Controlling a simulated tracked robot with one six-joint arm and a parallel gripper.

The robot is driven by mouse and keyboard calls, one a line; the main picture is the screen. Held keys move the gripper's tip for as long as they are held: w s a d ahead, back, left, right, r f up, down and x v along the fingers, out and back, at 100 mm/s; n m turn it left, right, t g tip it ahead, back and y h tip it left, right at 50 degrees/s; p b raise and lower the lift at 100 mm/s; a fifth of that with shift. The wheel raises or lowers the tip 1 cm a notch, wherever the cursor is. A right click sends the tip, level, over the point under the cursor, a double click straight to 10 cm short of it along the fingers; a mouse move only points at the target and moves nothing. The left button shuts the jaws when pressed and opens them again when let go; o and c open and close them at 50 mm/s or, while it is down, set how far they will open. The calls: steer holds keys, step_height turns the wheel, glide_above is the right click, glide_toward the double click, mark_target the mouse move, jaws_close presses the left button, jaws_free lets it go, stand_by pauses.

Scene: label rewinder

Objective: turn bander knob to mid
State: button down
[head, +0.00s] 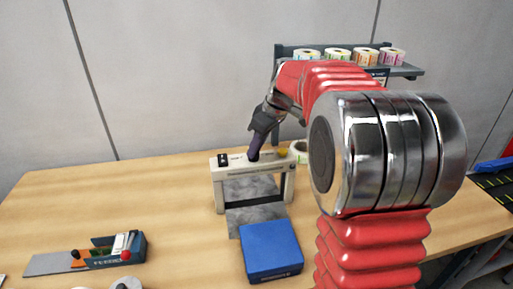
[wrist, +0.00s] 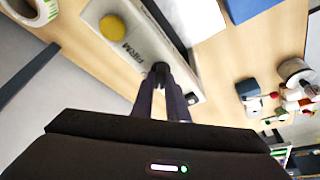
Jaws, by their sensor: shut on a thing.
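The bander is a white arch-shaped machine (head: 228,171) standing on the wooden table. Its top panel (wrist: 135,60) fills the upper middle of the wrist view, with printed lettering and a round yellow button. My gripper (head: 254,153) reaches down to the panel from above. In the wrist view my gripper (wrist: 161,82) has its dark fingers closed around the small dark bander knob (wrist: 160,68). The fingers hide most of the knob, so I cannot tell which way it points. In the head view the knob is hidden by the gripper.
A blue box (head: 271,250) stands in front of the bander. A dark tool holder (head: 118,250) lies at the front left. Label rolls (head: 337,55) sit on a shelf at the back. A roll (head: 299,150) stands beside the bander. The table's left side is mostly clear.

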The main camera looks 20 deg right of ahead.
steer(key=m+h, duration=0.1)
steer(key=m, duration=0.1)
steer(key=m+t, duration=0.1)
steer(key=m, duration=0.2)
steer(key=shift+a+h, duration=0.2)
steer(key=shift+h, duration=0.2)
steer(key=shift+a+m+h, duration=0.1)
steer(key=shift+m+h, duration=0.6)
steer(key=shift+m, duration=1.2)
steer(key=c, duration=1.7)
jaws_free()
steer(key=shift+c, duration=0.2)
steer(key=v, duration=1.3)
steer(key=shift+r, duration=0.4)
